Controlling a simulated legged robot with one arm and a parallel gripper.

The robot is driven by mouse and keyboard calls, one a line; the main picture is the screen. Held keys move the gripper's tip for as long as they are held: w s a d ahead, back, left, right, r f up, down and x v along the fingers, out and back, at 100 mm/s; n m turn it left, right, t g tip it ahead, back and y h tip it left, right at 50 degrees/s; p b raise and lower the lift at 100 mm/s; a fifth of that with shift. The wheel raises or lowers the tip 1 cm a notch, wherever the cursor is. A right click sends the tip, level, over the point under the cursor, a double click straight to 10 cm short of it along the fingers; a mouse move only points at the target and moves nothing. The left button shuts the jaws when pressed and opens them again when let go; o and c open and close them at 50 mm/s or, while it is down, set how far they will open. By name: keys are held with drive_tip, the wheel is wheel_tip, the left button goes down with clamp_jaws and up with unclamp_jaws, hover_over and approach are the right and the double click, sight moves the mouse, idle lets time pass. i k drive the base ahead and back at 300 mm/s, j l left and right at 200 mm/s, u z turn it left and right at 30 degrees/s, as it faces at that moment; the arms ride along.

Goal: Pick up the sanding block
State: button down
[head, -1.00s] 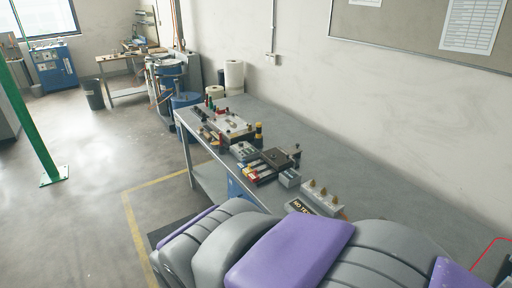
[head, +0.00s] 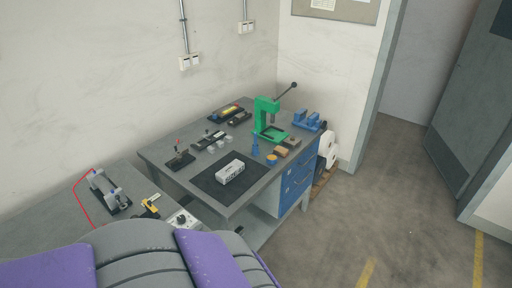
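A small tan-yellow block (head: 281,153) lies on the grey workbench (head: 219,206), near its right edge and in front of the green press. It may be the sanding block, but it is too small to be sure. A darker grey-brown block (head: 292,142) lies just behind it. Nothing touches the tan block from above. My gripper is not in view, and its distance from the block cannot be told.
A green lever press (head: 266,115) and a blue vise (head: 308,120) stand behind the blocks. A white labelled box (head: 230,171) sits on a black mat (head: 208,181). A blue bottle (head: 255,147) stands left of the blocks. Open floor (head: 385,200) lies right of the bench.

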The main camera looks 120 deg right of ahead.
sight(281, 151)
drive_tip(key=z, duration=4.5)
drive_tip(key=i+l+u, duration=0.15)
drive_tip(key=u, duration=0.65)
drive_tip(key=i+l+u, duration=0.15)
drive_tip(key=l, duration=0.25)
drive_tip(key=i+l+u, duration=0.1)
drive_tip(key=l, duration=0.3)
drive_tip(key=i+l+u, duration=0.15)
drive_tip(key=l, duration=0.25)
drive_tip(key=i+l+u, duration=0.15)
drive_tip(key=l, duration=0.3)
drive_tip(key=i+l+u, duration=0.1)
drive_tip(key=l, duration=0.35)
drive_tip(key=i+l, duration=0.1)
drive_tip(key=l, duration=0.15)
drive_tip(key=i+l, duration=0.1)
drive_tip(key=l, duration=0.1)
